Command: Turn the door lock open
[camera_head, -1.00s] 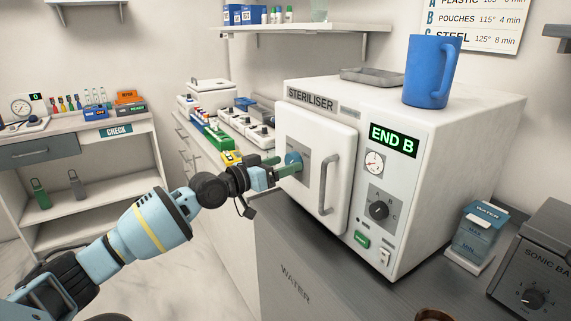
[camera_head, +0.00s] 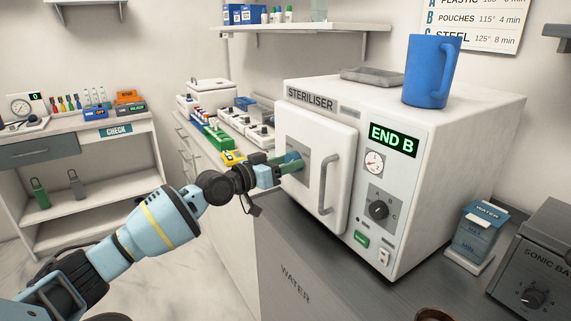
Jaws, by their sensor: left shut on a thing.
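The white steriliser (camera_head: 410,190) stands on the grey counter, its display reading "END B". Its door (camera_head: 340,160) is closed and has a vertical handle (camera_head: 327,184) on the right side. The blue door lock knob (camera_head: 292,158) sits on a grey plate (camera_head: 298,176) at the left of the door. My left gripper (camera_head: 285,164) is at the knob with its green-tipped fingers shut on it. The fingers partly hide the knob. My right gripper is not in view.
A blue mug (camera_head: 428,72) and a grey tray (camera_head: 371,75) stand on top of the steriliser. A water container (camera_head: 474,237) and a dark sonic bath (camera_head: 536,268) are to the right. Trays and boxes line the counter (camera_head: 187,130) behind my left arm.

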